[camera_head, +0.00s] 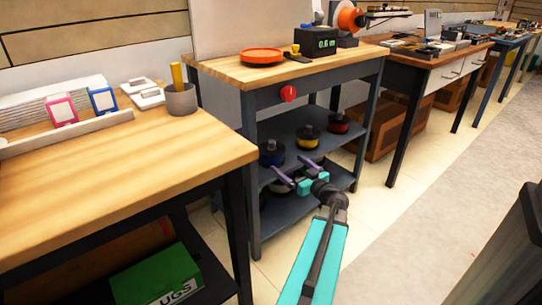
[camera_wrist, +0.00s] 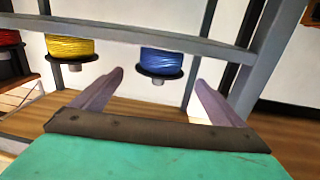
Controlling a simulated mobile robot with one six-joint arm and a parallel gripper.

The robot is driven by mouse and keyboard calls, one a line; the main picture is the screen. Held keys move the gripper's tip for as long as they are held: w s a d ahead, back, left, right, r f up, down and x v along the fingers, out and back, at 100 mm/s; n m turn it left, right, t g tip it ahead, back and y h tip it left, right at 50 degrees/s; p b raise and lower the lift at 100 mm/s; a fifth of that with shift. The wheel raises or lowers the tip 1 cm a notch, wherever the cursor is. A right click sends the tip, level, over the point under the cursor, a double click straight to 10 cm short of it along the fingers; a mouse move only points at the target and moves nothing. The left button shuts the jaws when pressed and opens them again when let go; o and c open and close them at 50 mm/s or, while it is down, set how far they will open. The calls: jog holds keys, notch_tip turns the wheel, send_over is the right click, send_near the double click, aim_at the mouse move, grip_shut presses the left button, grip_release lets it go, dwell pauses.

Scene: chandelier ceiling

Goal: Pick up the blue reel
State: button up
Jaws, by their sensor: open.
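The blue reel (camera_head: 271,154) stands on the upper shelf of the workbench, at the left end of a row of reels. In the wrist view the blue reel (camera_wrist: 172,64) appears with its post pointing down the picture, beyond the fingertips and roughly between them. My gripper (camera_head: 288,165) is open and empty, with its purple fingers apart at the front of the shelf, close to the blue reel. The open fingers also show in the wrist view (camera_wrist: 159,77). No contact with the reel is visible.
A yellow reel (camera_head: 308,138) and a red reel (camera_head: 338,124) stand to the right on the same shelf (camera_head: 325,149). A grey shelf bar (camera_wrist: 130,29) crosses the wrist view. Table legs flank the shelf. A lower shelf (camera_head: 290,209) lies beneath. Open floor lies to the right.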

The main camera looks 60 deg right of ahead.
aim_at(279, 157)
jog(key=b+x, duration=0.1)
jog(key=x, duration=0.6)
jog(key=shift+w, duration=0.15)
jog(key=x, duration=0.1)
jog(key=b+x, duration=0.2)
jog(key=shift+w+d+f, duration=0.1)
jog(key=shift+w+f, duration=0.1)
jog(key=shift+f, duration=0.1)
jog(key=shift+x, duration=0.85)
jog(key=shift+r, duration=0.15)
jog(key=c, duration=1.5)
jog(key=shift+r, duration=0.2)
